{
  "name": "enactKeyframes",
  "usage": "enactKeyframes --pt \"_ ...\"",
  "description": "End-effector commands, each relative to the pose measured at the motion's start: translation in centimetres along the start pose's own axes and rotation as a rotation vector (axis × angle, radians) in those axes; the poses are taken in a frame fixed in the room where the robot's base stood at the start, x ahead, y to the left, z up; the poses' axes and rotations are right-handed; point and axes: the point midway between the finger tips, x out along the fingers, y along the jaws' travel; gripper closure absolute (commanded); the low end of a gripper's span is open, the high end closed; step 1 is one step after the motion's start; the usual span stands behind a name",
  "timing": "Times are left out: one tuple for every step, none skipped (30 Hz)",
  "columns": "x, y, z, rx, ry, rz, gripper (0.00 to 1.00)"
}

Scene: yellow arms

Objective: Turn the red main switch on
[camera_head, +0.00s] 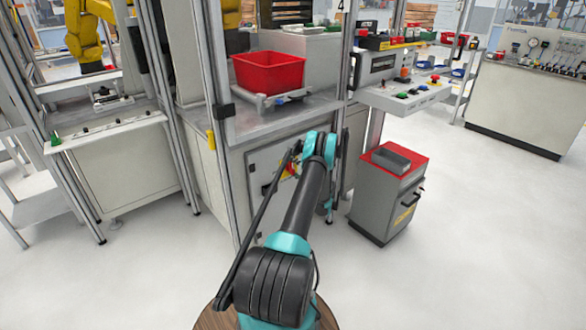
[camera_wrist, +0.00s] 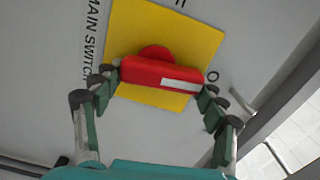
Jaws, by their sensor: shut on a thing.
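The red main switch (camera_wrist: 150,72) is a rotary handle on a yellow square plate (camera_wrist: 195,40), seen close up in the wrist view. Its bar lies across the picture with a slight tilt, and the white stripe on its right half points toward the printed "O". My gripper (camera_wrist: 158,88) is shut on the bar, one finger at each end. "MAIN SWITCH" is printed to the left of the plate, and another mark shows above it. In the head view the switch (camera_head: 292,169) shows on the cabinet front, partly hidden by my arm.
The switch is on a light grey cabinet (camera_head: 235,180) below a bench holding a red bin (camera_head: 268,72). A metal post stands close left of my arm. A grey cart with a red top (camera_head: 372,160) stands to the right. The floor around is clear.

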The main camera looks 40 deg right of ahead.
Motion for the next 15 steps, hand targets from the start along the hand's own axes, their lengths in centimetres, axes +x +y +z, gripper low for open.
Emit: enactKeyframes --pt "-0.06 0.07 -0.13 0.024 0.002 0.001 0.57" --pt "-0.06 0.08 -0.13 0.039 0.002 0.001 0.57" --pt "-0.06 0.1 -0.15 0.057 0.002 0.002 0.57" --pt "-0.06 0.11 -0.16 0.069 0.002 0.002 0.57" --pt "-0.06 0.11 -0.16 0.08 0.002 0.002 0.57" --pt "-0.06 0.12 -0.17 0.093 0.002 0.002 0.57" --pt "-0.06 0.13 -0.18 0.102 0.002 0.002 0.57" --pt "-0.06 0.14 -0.18 0.109 0.003 0.002 0.57" --pt "-0.06 0.14 -0.19 0.117 0.003 0.002 0.57" --pt "-0.06 0.14 -0.19 0.123 0.003 0.002 0.57" --pt "-0.06 0.15 -0.2 0.128 0.003 0.002 0.57" --pt "-0.06 0.15 -0.2 0.133 0.003 0.002 0.57" --pt "-0.06 0.15 -0.2 0.136 0.003 0.002 0.57" --pt "-0.06 0.15 -0.2 0.138 0.003 0.002 0.57" --pt "-0.06 0.15 -0.2 0.14 0.003 0.002 0.57"
